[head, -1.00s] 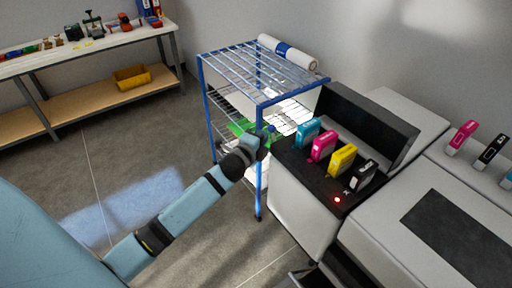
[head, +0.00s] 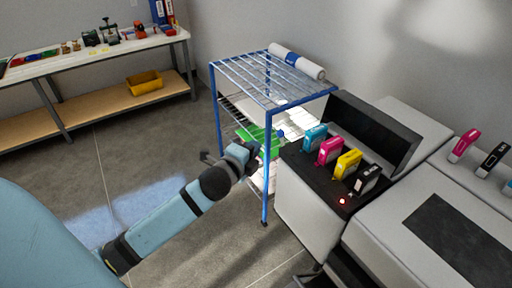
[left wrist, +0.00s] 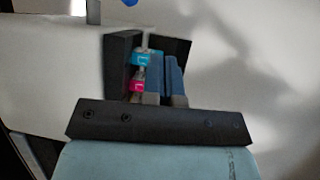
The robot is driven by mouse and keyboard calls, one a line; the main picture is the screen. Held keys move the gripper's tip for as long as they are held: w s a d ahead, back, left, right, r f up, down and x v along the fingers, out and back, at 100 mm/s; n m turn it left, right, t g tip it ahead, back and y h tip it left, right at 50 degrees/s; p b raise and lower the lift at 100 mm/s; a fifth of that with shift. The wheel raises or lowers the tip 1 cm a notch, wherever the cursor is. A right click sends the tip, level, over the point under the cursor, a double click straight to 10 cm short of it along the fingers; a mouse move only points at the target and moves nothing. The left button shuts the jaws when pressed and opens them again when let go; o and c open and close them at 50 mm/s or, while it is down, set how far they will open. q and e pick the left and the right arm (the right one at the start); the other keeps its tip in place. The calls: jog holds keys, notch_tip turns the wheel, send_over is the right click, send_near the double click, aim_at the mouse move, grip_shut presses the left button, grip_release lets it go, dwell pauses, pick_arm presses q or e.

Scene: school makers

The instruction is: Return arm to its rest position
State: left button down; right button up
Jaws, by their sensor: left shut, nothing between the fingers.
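My left arm (head: 165,222) comes in from the lower left in the head view and reaches toward the wire rack. Its wrist end, with the left gripper (head: 250,152), is in front of the rack's lower shelves, left of the printer. The fingertips are hard to make out there. In the left wrist view, the left gripper (left wrist: 165,78) has its blue-grey fingers together with nothing held. Cyan (left wrist: 148,55) and magenta (left wrist: 137,83) cartridges show beyond the fingers. My right gripper is in neither view.
The blue wire rack (head: 268,103) bears a white roll (head: 297,61) and a green item (head: 262,138). The printer (head: 305,205) beside it holds several coloured cartridges. A workbench (head: 110,45) with a yellow bin (head: 145,83) stands at the back left. Floor left of the arm is clear.

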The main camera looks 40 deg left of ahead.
pick_arm(q)
jog(key=shift+w+f, duration=0.1)
dwell(0.3)
jog(key=s+d+f+n+g+h, duration=0.1)
jog(key=s+d+f+n+g, duration=0.1)
jog(key=s+d+f+n, duration=0.2)
jog(key=s+d+f+n+g+h+p, duration=0.1)
jog(key=s+d+f+n, duration=0.4)
jog(key=s+f, duration=0.5)
jog(key=s+d+f+n+g+h, duration=0.2)
jog(key=s+d+f+n, duration=0.2)
jog(key=f, duration=0.5)
jog(key=s+n, duration=0.2)
jog(key=s, duration=0.1)
jog(key=shift+s+d+g, duration=0.2)
jog(key=shift+d+g, duration=0.2)
jog(key=shift+d+r, duration=0.1)
